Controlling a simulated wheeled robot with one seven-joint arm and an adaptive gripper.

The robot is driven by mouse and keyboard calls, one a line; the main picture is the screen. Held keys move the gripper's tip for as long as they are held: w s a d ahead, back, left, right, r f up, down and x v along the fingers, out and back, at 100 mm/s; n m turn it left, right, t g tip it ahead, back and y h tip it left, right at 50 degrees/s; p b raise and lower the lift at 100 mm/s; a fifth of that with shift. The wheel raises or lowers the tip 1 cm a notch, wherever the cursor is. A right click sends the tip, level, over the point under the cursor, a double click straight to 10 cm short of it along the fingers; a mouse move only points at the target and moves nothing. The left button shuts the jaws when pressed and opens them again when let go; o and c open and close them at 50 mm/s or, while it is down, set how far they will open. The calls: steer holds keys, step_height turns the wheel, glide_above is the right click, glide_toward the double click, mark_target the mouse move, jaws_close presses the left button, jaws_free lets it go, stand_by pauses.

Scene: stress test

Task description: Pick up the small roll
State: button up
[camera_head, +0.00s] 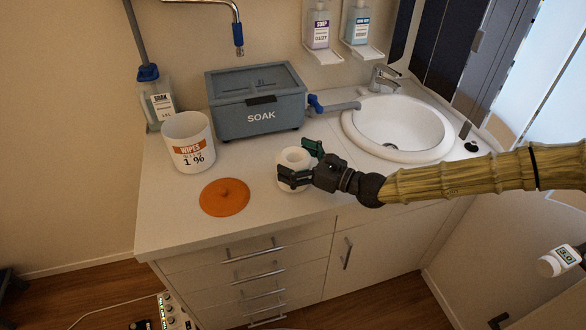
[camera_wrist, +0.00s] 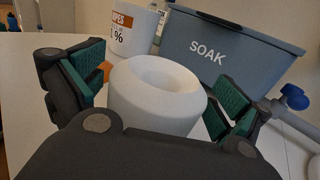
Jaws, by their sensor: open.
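The small roll (camera_head: 295,160) is white with a hollow in its top and stands upright on the white counter. In the wrist view the roll (camera_wrist: 157,98) sits between the two green-padded fingers of my gripper (camera_wrist: 155,100). The roll's lower part is hidden by my gripper's body in the wrist view.
A white wipes tub (camera_head: 188,143) and a grey SOAK box (camera_head: 257,103) with a blue tap stand behind. An orange disc (camera_head: 225,197) lies left of the roll. A sink (camera_head: 398,128) is at the back right. The counter's front edge (camera_head: 240,235) is close.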

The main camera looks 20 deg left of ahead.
steer(key=c, duration=1.1)
steer(key=shift+c, duration=0.2)
steer(key=shift+r, duration=0.15)
